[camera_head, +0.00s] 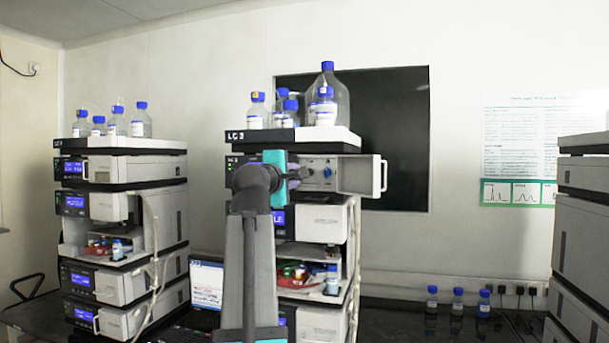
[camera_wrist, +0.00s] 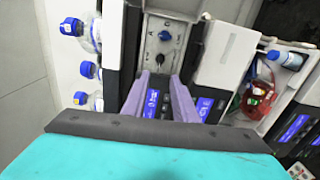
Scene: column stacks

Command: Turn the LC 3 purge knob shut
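The LC 3 stack (camera_head: 322,220) stands in the middle of the head view, with the small door (camera_head: 361,175) of its upper module swung open to the right. Behind the door is a grey panel (camera_wrist: 178,46) with a blue knob (camera_wrist: 165,35) and a dark knob (camera_wrist: 160,57). The blue knob also shows in the head view (camera_head: 327,172). No readable label shows which is the purge knob. My gripper (camera_wrist: 159,79) points at the panel, its two fingers apart and empty. The dark knob lies just beyond the fingertips, roughly between their lines. In the head view my arm hides part of the module.
Bottles with blue caps (camera_head: 327,108) stand on the LC 3 top tray. Another stack (camera_head: 120,220) stands at left and one (camera_head: 583,230) at right. A laptop (camera_head: 207,284) sits beside my arm. Several small bottles (camera_head: 457,301) stand on the dark bench at right.

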